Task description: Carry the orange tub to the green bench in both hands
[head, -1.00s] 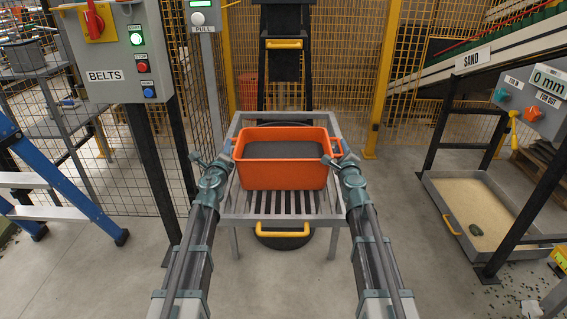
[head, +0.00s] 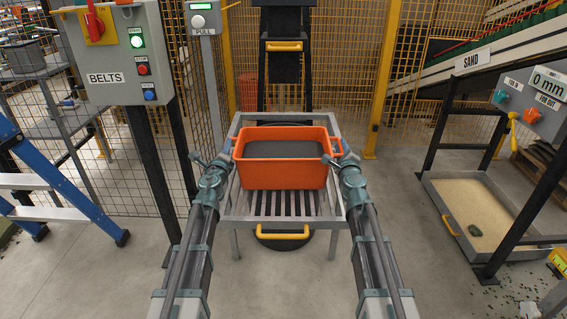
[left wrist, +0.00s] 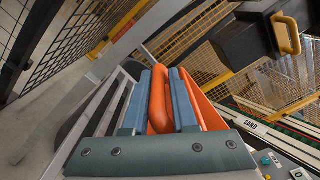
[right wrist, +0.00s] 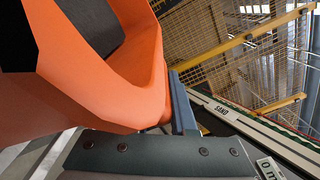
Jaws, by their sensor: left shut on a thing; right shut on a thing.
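The orange tub (head: 285,176), filled with dark material (head: 285,149), is over the slatted metal stand (head: 238,208) in the head view. I cannot tell whether it rests on the slats or hangs just above them. My left gripper (head: 229,148) is shut on the handle at the tub's left side; the orange handle (left wrist: 158,98) shows between its blue fingers in the left wrist view. My right gripper (head: 341,150) is shut at the tub's right handle; in the right wrist view the tub's orange wall (right wrist: 100,70) hides most of that grip. No green bench is clear in view.
A BELTS control box (head: 115,50) on a post and a blue ladder (head: 60,180) stand at the left. A sand tray (head: 455,205) and a control post (head: 535,110) stand at the right. Yellow mesh fencing (head: 340,60) closes the back.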

